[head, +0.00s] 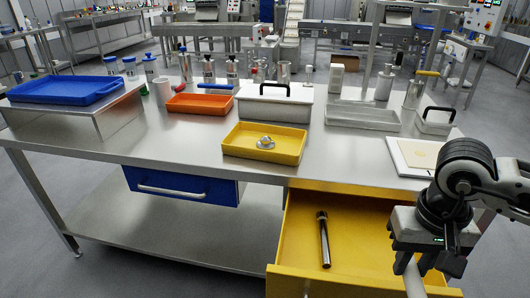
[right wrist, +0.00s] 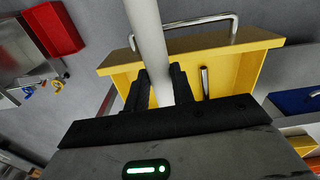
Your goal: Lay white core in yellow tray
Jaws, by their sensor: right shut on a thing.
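The white core (head: 414,280) is a pale, smooth cylinder at the bottom right of the head view. In the right wrist view, the white core (right wrist: 148,35) stands out between the black fingers of my right gripper (right wrist: 160,88). Its far end is cut off by the frame. The yellow tray (head: 292,146) lies on the steel table, with a small silvery metal part (head: 265,143) in it. My left gripper is not in view.
The yellow drawer (head: 375,240) is pulled out below the table, with a metal rod (head: 324,240) in it. An orange tray (head: 198,104), a lidded white box (head: 275,106), a grey tray (head: 360,116) and a white board (head: 398,155) surround the yellow tray. A blue tray (head: 66,90) stands left.

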